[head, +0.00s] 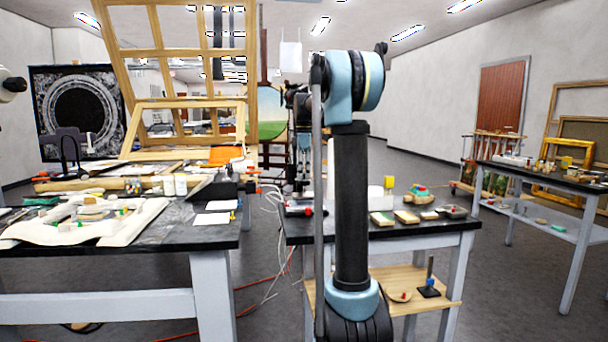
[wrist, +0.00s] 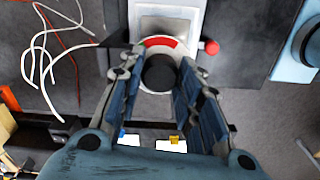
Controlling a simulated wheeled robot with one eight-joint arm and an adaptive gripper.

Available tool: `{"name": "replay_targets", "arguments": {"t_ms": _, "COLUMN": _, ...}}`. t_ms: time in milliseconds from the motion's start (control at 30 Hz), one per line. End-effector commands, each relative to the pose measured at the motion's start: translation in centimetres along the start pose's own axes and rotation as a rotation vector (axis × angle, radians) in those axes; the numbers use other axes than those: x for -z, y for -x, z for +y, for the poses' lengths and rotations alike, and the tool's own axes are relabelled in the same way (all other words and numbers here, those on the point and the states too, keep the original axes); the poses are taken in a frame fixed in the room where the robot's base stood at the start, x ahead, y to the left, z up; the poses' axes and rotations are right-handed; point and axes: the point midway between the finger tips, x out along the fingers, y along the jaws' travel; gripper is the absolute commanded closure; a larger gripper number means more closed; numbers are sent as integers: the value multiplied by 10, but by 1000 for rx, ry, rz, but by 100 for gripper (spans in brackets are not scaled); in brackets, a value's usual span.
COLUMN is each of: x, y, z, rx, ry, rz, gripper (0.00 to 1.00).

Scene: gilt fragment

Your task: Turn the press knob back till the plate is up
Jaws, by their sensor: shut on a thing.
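In the wrist view the press (wrist: 196,30) is a pale unit with a grey plate (wrist: 165,24) at the top of the picture. A round black knob (wrist: 160,74) sits in front of a white dial with a red band (wrist: 160,42). My gripper (wrist: 161,66) is shut on the knob, one finger at each side. The plate's height cannot be told from above. In the head view the pale press (head: 299,208) stands at the left end of the middle table, partly hidden by my arm.
A small red ball (wrist: 211,47) sticks out right of the press. White cables (wrist: 42,65) hang left of it. In the head view, sample blocks (head: 406,216) and a tray (head: 453,211) lie on the table's right part. A cluttered bench (head: 190,236) stands left.

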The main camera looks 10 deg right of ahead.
Motion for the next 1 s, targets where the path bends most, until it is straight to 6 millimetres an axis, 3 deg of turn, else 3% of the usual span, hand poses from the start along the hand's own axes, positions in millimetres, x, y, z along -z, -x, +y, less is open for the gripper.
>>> {"name": "replay_targets", "arguments": {"t_ms": 500, "x": 0, "y": 0, "z": 3, "rx": -7, "ry": 20, "rz": 0, "gripper": 92}}
{"name": "replay_targets", "arguments": {"t_ms": 533, "x": 0, "y": 0, "z": 3, "rx": -6, "ry": 20, "rz": 0, "gripper": 64}}
{"name": "replay_targets", "arguments": {"t_ms": 600, "x": 0, "y": 0, "z": 3, "rx": -5, "ry": 20, "rz": 0, "gripper": 48}}
{"name": "replay_targets", "arguments": {"t_ms": 1000, "x": 0, "y": 3, "z": 1, "rx": -2, "ry": 20, "rz": 0, "gripper": 47}}
